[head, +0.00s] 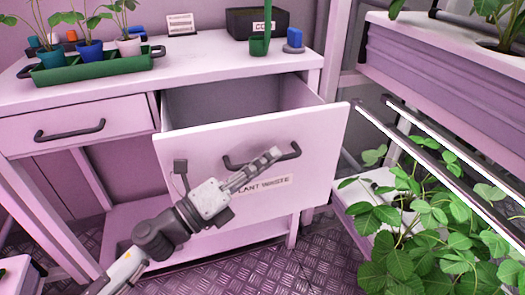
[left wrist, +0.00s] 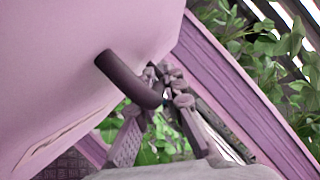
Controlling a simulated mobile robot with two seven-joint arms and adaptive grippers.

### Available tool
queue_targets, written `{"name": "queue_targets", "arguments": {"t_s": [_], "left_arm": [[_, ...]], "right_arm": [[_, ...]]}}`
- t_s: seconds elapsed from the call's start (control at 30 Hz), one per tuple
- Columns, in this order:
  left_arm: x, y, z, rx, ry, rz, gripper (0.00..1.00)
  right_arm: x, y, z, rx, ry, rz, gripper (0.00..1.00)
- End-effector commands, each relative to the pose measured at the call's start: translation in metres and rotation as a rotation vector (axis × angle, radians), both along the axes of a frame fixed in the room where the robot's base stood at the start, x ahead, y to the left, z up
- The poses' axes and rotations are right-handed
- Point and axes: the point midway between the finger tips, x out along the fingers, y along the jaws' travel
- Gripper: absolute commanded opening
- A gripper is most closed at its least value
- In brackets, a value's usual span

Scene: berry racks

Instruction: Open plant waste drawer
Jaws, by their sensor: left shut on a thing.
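The plant waste drawer (head: 305,185) is pulled out of the bench, and its empty-looking inside (head: 215,100) shows from above. Its front carries a "PLANT WASTE" label (head: 264,185) and a dark bar handle (head: 233,164). My left gripper (head: 272,155) is at the handle, shut on it near its right part. In the left wrist view the dark handle (left wrist: 122,75) runs in between the fingers (left wrist: 155,110). The drawer front (left wrist: 60,70) fills the left of that view. My right gripper is not in view.
A closed drawer (head: 75,130) is at the left of the bench. A green tray (head: 95,70) of potted seedlings and a dark box (head: 257,22) stand on the bench top (head: 200,60). A plant rack with rails (head: 440,145) and leafy plants (head: 420,230) is close on the right.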

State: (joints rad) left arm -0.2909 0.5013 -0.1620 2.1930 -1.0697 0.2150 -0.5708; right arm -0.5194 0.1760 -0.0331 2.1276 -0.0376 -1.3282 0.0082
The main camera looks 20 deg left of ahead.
Motion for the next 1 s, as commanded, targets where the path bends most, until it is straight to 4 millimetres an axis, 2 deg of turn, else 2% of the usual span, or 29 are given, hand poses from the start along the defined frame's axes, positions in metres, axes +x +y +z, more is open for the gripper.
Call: {"name": "queue_targets", "arguments": {"t_s": [0.33, 0.37, 0.43, 0.77, 0.87, 1.0], "left_arm": [[-0.001, 0.0, -0.001, 0.0, 0.001, 0.002, 0.0], [-0.001, 0.0, -0.001, 0.0, 0.001, 0.002, 0.12], [-0.001, 0.0, -0.001, 0.0, 0.0, 0.001, 0.19], [-0.003, 0.001, -0.001, -0.001, 0.001, 0.001, 0.19], [-0.01, 0.006, -0.004, -0.003, 0.005, 0.003, 0.19], [-0.03, 0.021, -0.01, -0.004, 0.008, 0.004, 0.19]], "right_arm": [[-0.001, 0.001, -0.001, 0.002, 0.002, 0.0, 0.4], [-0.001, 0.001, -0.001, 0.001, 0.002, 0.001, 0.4], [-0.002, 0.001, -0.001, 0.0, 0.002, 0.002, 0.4], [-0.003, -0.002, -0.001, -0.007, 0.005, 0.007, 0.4], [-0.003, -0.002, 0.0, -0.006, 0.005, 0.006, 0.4], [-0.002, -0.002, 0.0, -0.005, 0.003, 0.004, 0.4]]}}
